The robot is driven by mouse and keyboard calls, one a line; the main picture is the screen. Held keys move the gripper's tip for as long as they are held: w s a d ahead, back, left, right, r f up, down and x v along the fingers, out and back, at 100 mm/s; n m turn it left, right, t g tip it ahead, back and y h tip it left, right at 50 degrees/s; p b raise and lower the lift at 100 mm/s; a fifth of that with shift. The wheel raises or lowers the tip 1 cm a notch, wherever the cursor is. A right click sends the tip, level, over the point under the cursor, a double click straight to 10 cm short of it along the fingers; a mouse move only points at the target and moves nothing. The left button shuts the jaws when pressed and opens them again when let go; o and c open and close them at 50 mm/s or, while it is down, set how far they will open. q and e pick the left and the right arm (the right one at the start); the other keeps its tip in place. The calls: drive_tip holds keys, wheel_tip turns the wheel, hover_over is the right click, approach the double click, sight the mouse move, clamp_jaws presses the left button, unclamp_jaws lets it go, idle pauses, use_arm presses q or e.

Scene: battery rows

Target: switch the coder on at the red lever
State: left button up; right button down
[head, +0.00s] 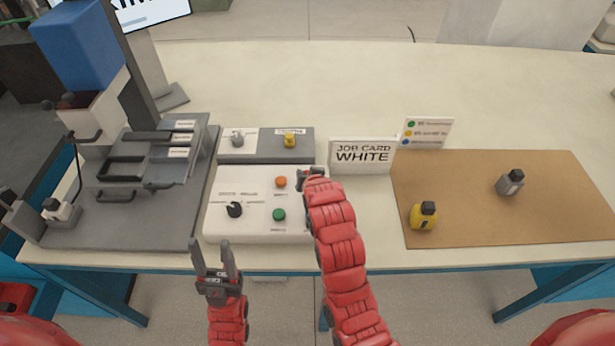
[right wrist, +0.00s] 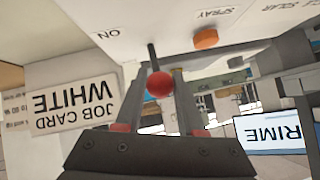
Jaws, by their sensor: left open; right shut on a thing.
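The white control box (head: 255,233) stands mid-table with a black knob (head: 235,210), an orange button (head: 281,182) and a green button (head: 279,214). The red lever (right wrist: 159,84) shows its ball and dark stem in the right wrist view, next to an "ON" label. My right gripper (head: 311,173) is at the box's right side, shut on the lever; its fingers stand on both sides of the ball. In the head view the lever is hidden by this gripper. My left gripper (head: 213,254) is open and empty, in front of the box by the table's front edge.
A grey machine (head: 100,220) with a blue top stands at the left. Behind the box is a grey panel (head: 265,155) with two knobs. A "JOB CARD WHITE" sign (head: 362,170) stands close right. A brown mat (head: 470,190) holds yellow and grey bottles. The back table is clear.

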idle(0.4)
drive_tip(key=c, duration=0.5)
unclamp_jaws()
drive_tip(key=shift+s+r+b, duration=0.3)
drive_tip(key=shift+s+r, duration=0.05)
drive_tip(key=shift+s, duration=0.2)
drive_tip(key=p+v, duration=1.4)
drive_tip(key=v, duration=0.2)
drive_tip(key=shift+d, duration=0.1)
